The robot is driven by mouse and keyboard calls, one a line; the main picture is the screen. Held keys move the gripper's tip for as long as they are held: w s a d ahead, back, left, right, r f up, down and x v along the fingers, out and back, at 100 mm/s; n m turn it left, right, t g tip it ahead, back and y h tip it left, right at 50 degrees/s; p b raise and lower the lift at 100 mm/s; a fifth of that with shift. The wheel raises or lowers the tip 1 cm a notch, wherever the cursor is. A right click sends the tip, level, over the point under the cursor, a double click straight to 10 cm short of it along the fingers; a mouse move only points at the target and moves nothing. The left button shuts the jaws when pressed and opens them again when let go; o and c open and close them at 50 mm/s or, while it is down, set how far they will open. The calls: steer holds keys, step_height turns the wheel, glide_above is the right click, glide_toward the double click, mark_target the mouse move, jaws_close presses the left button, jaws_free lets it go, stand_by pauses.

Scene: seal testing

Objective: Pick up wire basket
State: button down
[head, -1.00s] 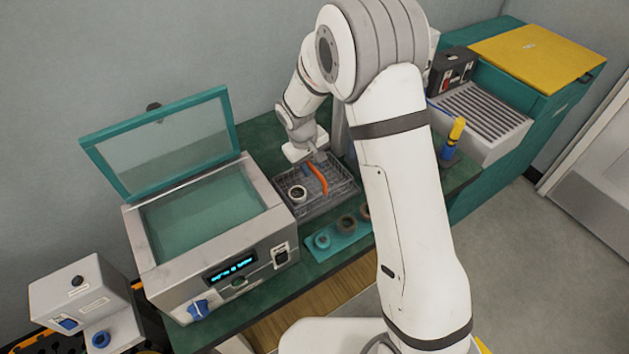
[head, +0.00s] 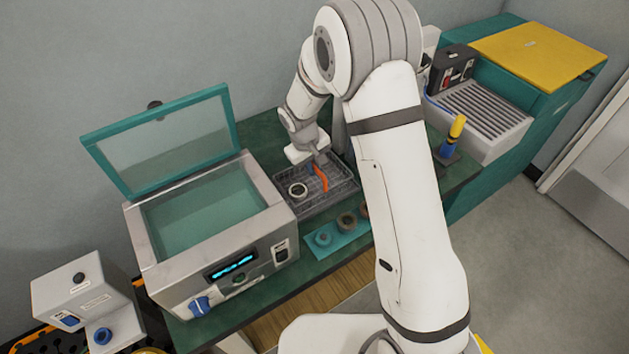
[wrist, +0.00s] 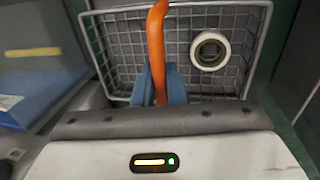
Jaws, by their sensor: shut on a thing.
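The wire basket (head: 343,188) is a grey mesh tray on the green bench, right of the open-lidded machine. An orange handle (head: 321,178) arches over it. A white ring (head: 298,191) with a dark inside lies in the basket. My gripper (head: 313,167) is over the basket and shut on the orange handle. In the wrist view its blue fingers (wrist: 158,82) sit on either side of the handle (wrist: 156,40). The basket (wrist: 111,45) shows beneath, with the ring (wrist: 210,50) to the right. I cannot tell whether the basket is clear of the bench.
The machine (head: 222,270) with its raised glass lid (head: 165,140) stands close to the basket's left. A teal strip (head: 318,252) with several rings lies in front. A yellow-and-blue tool (head: 452,135) stands to the right. A wall is behind.

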stand_by(0.4)
step_height(320, 180, up, 18)
steer(key=b, duration=0.2)
steer(key=shift+r, duration=0.1)
stand_by(0.4)
